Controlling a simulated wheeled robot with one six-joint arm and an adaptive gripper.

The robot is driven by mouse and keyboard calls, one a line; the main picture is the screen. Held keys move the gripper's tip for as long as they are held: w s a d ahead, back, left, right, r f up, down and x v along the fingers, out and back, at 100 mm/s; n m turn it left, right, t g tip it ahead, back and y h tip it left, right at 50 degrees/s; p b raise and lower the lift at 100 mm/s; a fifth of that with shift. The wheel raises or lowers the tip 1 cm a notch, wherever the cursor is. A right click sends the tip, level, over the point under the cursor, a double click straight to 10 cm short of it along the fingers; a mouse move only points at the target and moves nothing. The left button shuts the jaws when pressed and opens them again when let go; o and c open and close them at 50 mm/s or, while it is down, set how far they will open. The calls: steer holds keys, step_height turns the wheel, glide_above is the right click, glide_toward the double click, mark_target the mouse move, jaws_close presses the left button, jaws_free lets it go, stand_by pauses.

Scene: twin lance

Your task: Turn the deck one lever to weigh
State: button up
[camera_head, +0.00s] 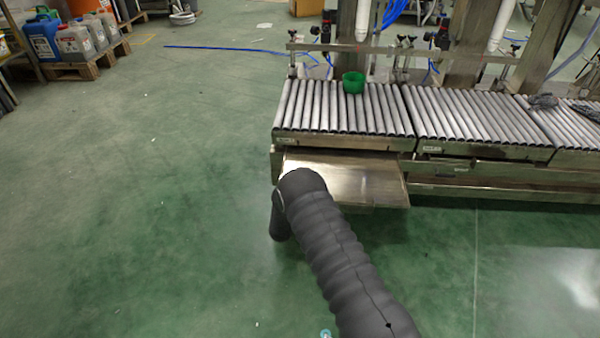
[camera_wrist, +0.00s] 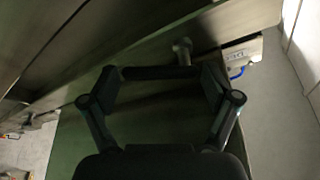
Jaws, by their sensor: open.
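My gripper (camera_wrist: 160,82) is open in the wrist view, its two dark fingers spread apart. A short pale-ended stub (camera_wrist: 182,47) shows just beyond the fingertips, under a metal edge; it may be the deck one lever, but the view is too dark to tell. A dark bar (camera_wrist: 158,72) runs across the gap between the fingers; I cannot tell whether it touches them. In the head view, the left roller deck (camera_head: 340,108) has a small label on its front edge, too small to read. My arm hides the gripper there.
A metal shelf (camera_head: 350,175) juts out below the left deck, close to my arm. A white box (camera_wrist: 242,50) with a blue cable is near the right finger.

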steer(key=shift+c, duration=0.2)
steer(key=c, duration=0.8)
steer(key=shift+c, duration=0.2)
steer(key=shift+n, duration=0.3)
steer(key=shift+d+r+n+t+y, duration=0.1)
steer(key=shift+r+n+t+y, duration=0.1)
steer(key=shift+n+y, duration=0.9)
steer(key=shift+d+r+n+t+y, duration=0.1)
steer(key=shift+r+n+t+y, duration=0.2)
steer(key=shift+n, duration=1.4)
steer(key=shift+r+n+t+y, duration=0.1)
steer(key=shift+n+y, duration=0.7)
steer(key=shift+n, duration=0.6)
steer(key=o, duration=0.9)
